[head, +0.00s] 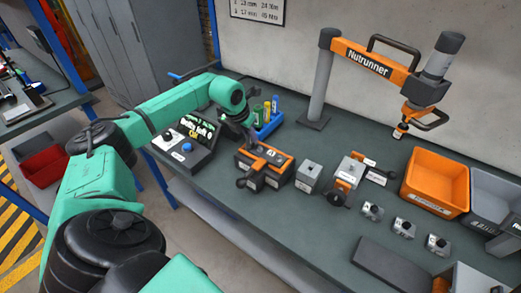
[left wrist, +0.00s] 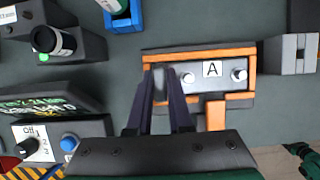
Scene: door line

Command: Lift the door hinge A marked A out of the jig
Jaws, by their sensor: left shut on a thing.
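The jig (head: 250,179) is an orange and dark grey block on the bench, and it shows from above in the left wrist view (left wrist: 200,51). The door hinge A (left wrist: 225,80) is a grey metal plate with light round knobs and a white label "A", lying within the jig's orange frame. My left gripper (left wrist: 164,72) reaches down over the left part of the hinge, its fingers close together and shut on it. In the head view my left gripper (head: 245,134) is at the jig's back left, partly hidden by the arm. My right gripper is not in view.
A control box (head: 186,146) with a lit display stands left of the jig, and a blue bin (head: 268,126) behind it. A grey block (head: 308,177) and another fixture (head: 348,176) stand right. Orange (head: 436,180) and grey bins lie farther right. The orange Nutrunner arm (head: 368,62) hangs above.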

